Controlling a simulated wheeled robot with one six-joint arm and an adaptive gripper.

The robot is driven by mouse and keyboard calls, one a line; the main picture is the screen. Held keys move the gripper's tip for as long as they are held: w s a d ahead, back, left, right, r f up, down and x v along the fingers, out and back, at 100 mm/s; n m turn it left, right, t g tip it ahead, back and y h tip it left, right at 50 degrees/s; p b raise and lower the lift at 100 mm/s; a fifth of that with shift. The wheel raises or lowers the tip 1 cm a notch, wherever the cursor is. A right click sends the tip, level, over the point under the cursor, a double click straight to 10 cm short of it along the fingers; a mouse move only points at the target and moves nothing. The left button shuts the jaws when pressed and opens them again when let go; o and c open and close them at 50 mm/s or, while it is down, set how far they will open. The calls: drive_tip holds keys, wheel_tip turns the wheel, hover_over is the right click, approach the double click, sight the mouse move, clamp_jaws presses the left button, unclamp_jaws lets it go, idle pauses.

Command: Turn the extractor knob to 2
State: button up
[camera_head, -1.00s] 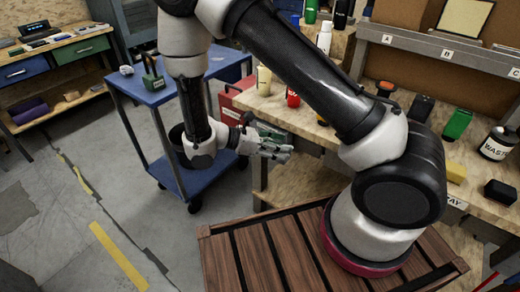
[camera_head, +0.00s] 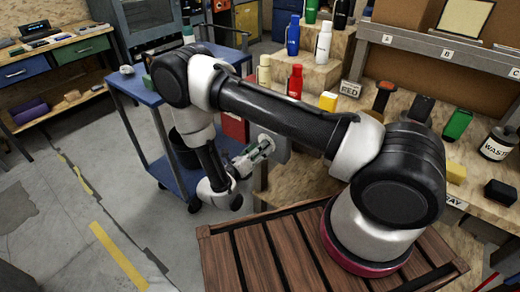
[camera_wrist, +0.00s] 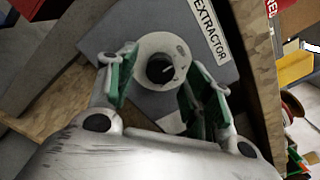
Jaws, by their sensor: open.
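The extractor knob (camera_wrist: 160,69) is a black round knob with a light pointer line, set on a pale round dial on a grey panel (camera_wrist: 210,82). A label reading EXTRACTOR (camera_wrist: 209,30) is beside it. My gripper (camera_wrist: 152,88) is open, its green-padded fingers on either side of the dial in the wrist view. I cannot tell whether they touch the knob. In the head view my gripper (camera_head: 262,150) is at the grey panel (camera_head: 272,143) on the bench's side, and the knob is mostly hidden. No dial numbers are readable.
A blue cart (camera_head: 180,178) stands left of my arm. Open floor (camera_head: 60,215) is at the left.

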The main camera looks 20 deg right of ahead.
drive_tip(key=shift+w+d, duration=0.25)
drive_tip(key=shift+d, duration=0.1)
drive_tip(key=c, duration=1.1)
drive_tip(key=shift+o, duration=0.4)
drive_tip(key=shift+m, duration=7.8)
